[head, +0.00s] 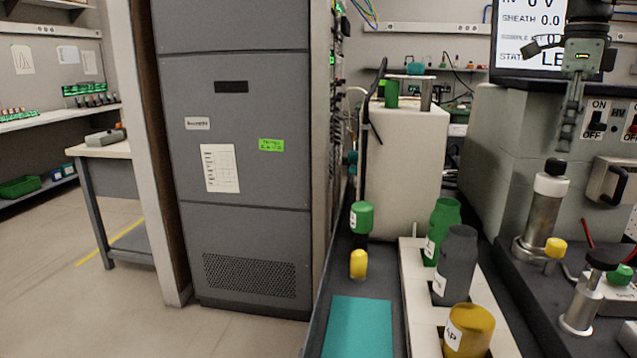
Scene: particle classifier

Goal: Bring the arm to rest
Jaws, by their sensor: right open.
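My right gripper (568,135) hangs from the top right of the head view, fingers pointing down. It is open and nothing shows between its fingers. Most of my right arm is outside the picture. My left gripper is not in view.
A white rack (413,300) holds green (446,218), grey (457,262) and yellow (470,330) bottles. A metal cylinder with a black cap (546,205) stands below the gripper. A teal mat (357,328) lies bare at the front. A tall grey cabinet (240,110) stands left.

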